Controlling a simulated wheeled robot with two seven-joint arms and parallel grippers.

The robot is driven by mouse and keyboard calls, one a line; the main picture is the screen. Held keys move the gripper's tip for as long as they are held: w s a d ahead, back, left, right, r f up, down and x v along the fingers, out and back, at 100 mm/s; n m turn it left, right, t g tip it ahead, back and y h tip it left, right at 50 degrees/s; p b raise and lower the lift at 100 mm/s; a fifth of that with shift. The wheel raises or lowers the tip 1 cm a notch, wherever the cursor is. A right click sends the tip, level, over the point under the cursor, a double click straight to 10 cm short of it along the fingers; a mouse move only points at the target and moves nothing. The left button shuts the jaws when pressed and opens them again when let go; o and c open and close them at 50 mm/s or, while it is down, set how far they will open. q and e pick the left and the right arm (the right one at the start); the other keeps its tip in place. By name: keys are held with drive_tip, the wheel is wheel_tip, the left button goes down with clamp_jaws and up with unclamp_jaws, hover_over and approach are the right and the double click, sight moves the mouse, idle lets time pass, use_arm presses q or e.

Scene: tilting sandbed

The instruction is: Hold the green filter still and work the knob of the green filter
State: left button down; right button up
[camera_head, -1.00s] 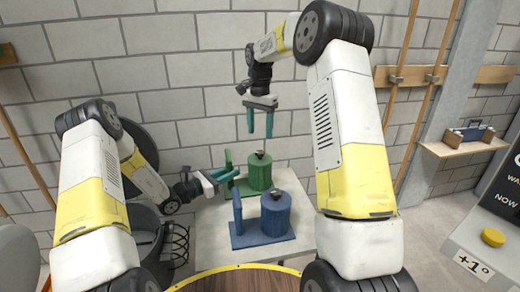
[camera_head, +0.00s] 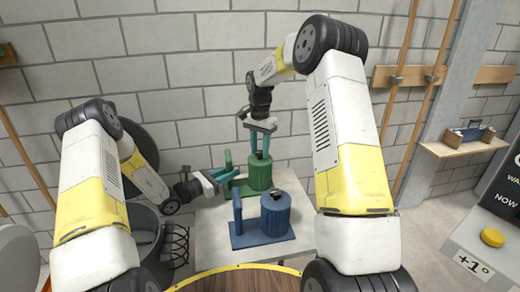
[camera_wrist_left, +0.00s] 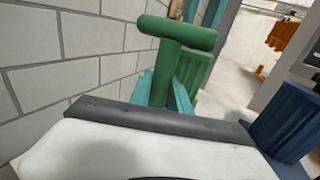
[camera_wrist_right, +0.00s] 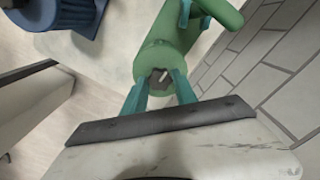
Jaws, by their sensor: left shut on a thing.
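The green filter (camera_head: 258,177) stands at the back of the pale table, a ribbed drum with an upright T-shaped handle (camera_wrist_left: 176,34) on its left. My left gripper (camera_head: 227,176) comes in from the left and is shut on the handle's post, below the crossbar. My right gripper (camera_head: 262,146) points down over the drum. Its teal fingers are apart, on either side of the small dark knob (camera_wrist_right: 161,77) with a pale pointer on the drum's top. In the right wrist view, gaps seem to remain between fingers and knob. The fingers partly hide the knob in the head view.
A blue filter (camera_head: 268,222) with a similar knob stands just in front of the green one. The pale table (camera_head: 212,246) has bare room at its left. A block wall rises close behind. A control panel with a yellow button (camera_head: 493,237) is at the far right.

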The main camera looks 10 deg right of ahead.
clamp_jaws()
drive_tip(key=shift+n, duration=0.4)
drive_tip(key=n, duration=0.3)
drive_tip(key=shift+n, duration=0.3)
drive_tip(key=n, duration=0.3)
drive_tip(key=shift+n, duration=0.4)
drive_tip(key=n, duration=0.5)
drive_tip(key=shift+n, duration=2.4)
